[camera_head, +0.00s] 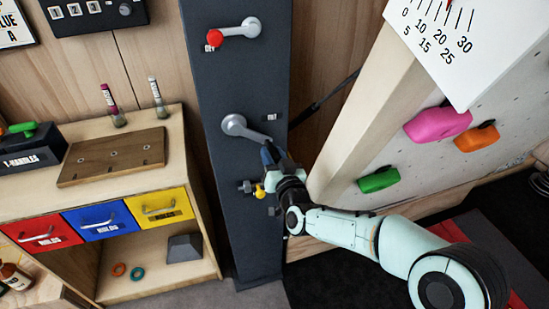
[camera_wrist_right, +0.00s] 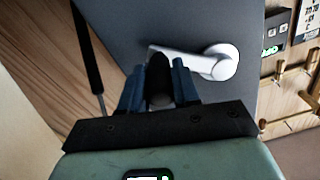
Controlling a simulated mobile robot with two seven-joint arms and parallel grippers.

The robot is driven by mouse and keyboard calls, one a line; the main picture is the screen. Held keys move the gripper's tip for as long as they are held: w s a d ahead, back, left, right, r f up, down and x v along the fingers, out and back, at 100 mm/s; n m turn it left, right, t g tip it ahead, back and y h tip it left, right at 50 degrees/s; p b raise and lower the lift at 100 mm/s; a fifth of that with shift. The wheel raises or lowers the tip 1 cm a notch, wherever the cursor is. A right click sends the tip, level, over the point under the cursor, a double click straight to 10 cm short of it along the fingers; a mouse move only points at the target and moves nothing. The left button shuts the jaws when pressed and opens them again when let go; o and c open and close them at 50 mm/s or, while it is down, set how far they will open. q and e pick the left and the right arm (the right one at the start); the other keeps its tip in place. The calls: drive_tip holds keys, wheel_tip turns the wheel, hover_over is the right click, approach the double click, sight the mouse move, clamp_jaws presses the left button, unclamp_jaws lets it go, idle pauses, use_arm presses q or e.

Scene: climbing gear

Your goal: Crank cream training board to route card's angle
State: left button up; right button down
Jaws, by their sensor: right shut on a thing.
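The cream training board (camera_head: 375,110) leans at the right of the head view, with pink, orange and green holds on its face. A white angle scale (camera_head: 455,45) is at its top; the red pointer is mostly cut off by the frame. A grey crank (camera_head: 234,125) sits midway up a dark post; its arm reaches right and down. My right gripper (camera_head: 268,155) is shut on the crank's handle; the wrist view shows the dark handle (camera_wrist_right: 159,80) between blue fingers and the silver crank arm (camera_wrist_right: 205,63). I cannot identify the route card. My left gripper is out of view.
The dark post (camera_head: 248,80) carries another crank with a red knob (camera_head: 227,32) above and a yellow knob (camera_head: 260,191) below. A wooden cabinet (camera_head: 140,190) with coloured drawers stands at left. A dark strut (camera_head: 325,95) runs behind the board.

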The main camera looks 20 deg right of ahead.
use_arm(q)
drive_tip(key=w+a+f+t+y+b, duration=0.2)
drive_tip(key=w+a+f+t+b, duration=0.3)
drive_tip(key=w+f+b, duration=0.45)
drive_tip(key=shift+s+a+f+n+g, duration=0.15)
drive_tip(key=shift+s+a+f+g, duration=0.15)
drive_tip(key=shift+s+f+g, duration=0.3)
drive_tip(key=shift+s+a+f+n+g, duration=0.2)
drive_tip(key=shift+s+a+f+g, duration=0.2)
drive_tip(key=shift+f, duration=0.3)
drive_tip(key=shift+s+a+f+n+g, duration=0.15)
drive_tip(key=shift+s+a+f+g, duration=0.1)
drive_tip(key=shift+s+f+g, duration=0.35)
use_arm(e)
drive_tip(key=a+f+m, duration=0.4)
drive_tip(key=a+m, duration=0.4)
drive_tip(key=m, duration=0.2)
drive_tip(key=shift+s+f, duration=0.15)
drive_tip(key=c, duration=0.8)
unclamp_jaws()
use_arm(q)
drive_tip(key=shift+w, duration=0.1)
